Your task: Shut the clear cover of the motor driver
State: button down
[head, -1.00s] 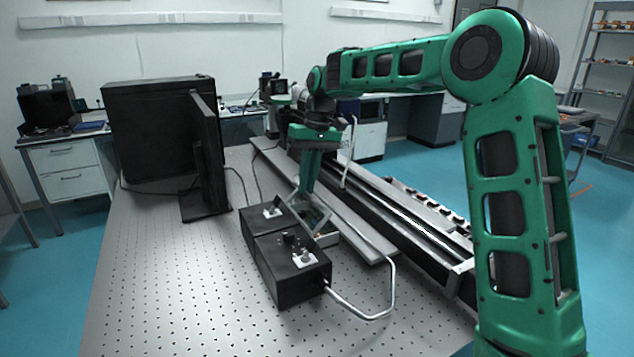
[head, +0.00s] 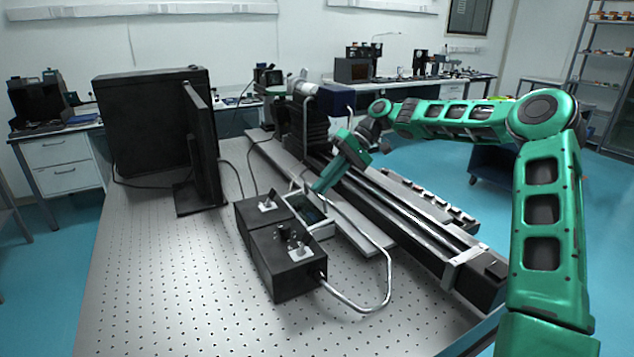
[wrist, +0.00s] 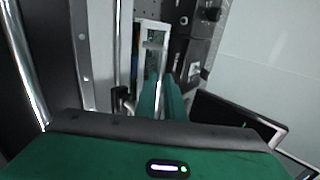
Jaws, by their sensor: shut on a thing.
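The motor driver (head: 318,229) is a light-framed open box with a dark inside, on the table beside two black boxes. Its white frame (wrist: 141,52) shows beyond my fingers in the wrist view. My gripper (head: 318,188) is at the driver's far right edge, tilted, with its wrist up and to the right. In the wrist view my gripper (wrist: 162,85) has its two green fingers close together, shut on a thin edge, apparently the clear cover's. The cover is hard to make out and its angle is unclear; the fingers hide part of it.
Two black boxes (head: 288,272) with knobs stand left of the driver. A bent metal tube (head: 388,275) curves around its right side. A long rail (head: 400,218) runs behind it. A monitor (head: 203,150) stands at left. The table front is clear.

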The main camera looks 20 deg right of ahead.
jog(key=shift+d+f, duration=0.4)
jog(key=shift+f, duration=0.4)
jog(key=shift+d+f, duration=0.15)
jog(key=shift+f, duration=0.1)
jog(key=c, duration=2.1)
grip_release()
jog(key=shift+w+r, duration=0.15)
jog(key=shift+w+d+r, duration=0.1)
jog(key=shift+d+r, duration=0.15)
jog(key=v, duration=1)
